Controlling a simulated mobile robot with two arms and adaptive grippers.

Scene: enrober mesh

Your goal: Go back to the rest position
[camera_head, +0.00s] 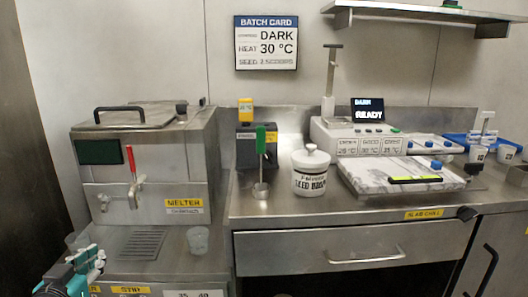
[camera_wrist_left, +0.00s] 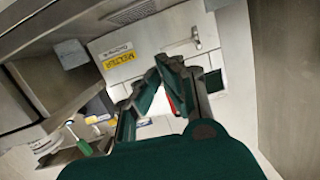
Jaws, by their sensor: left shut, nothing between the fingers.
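My left gripper (camera_head: 88,262) is at the lower left of the head view, in front of the melter's lower counter. It is shut and empty. In the left wrist view its fingers (camera_wrist_left: 165,70) come together at the tips with nothing between them. The melter (camera_head: 150,170), a steel box with a red-handled tap, stands behind it. The melter also shows in the left wrist view (camera_wrist_left: 165,38), tilted. My right gripper is not in view.
A clear cup (camera_head: 198,240) stands on the lower counter near the drain grille (camera_head: 143,243). On the right counter are a green-handled scoop (camera_head: 261,150), a white seed jar (camera_head: 311,172), a tempering machine (camera_head: 350,138) and a marbled slab (camera_head: 400,178). A shelf (camera_head: 425,14) hangs above.

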